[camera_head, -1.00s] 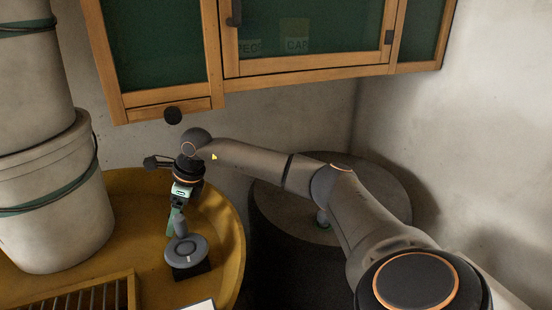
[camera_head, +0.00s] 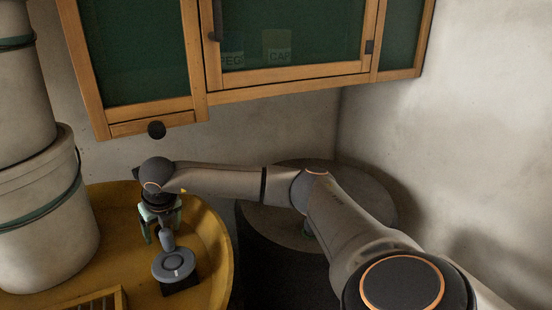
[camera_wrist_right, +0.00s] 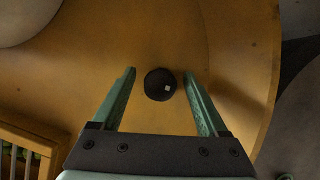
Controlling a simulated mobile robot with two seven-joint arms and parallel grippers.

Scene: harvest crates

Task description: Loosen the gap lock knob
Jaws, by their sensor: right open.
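A dark round knob (camera_wrist_right: 160,84) with a small pale square on it shows between my right fingertips in the right wrist view. My right gripper (camera_wrist_right: 159,73) is open, with green fingers on either side of it and visible gaps. In the head view my right gripper (camera_head: 161,232) points down over the yellow round surface, its fingers beside a grey upright post (camera_head: 167,241). A grey disc (camera_head: 174,265) on a dark base is just in front of the post. I cannot tell whether post and dark knob are one thing. My left gripper is not in view.
Stacked pale buckets (camera_head: 45,220) stand at the left. A slatted wooden crate (camera_wrist_right: 38,143) is at the lower left. The yellow surface (camera_head: 215,240) has free room around the knob. A wooden cabinet (camera_head: 250,95) with a black knob (camera_head: 157,129) hangs above; a dark drum (camera_head: 275,255) stands right.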

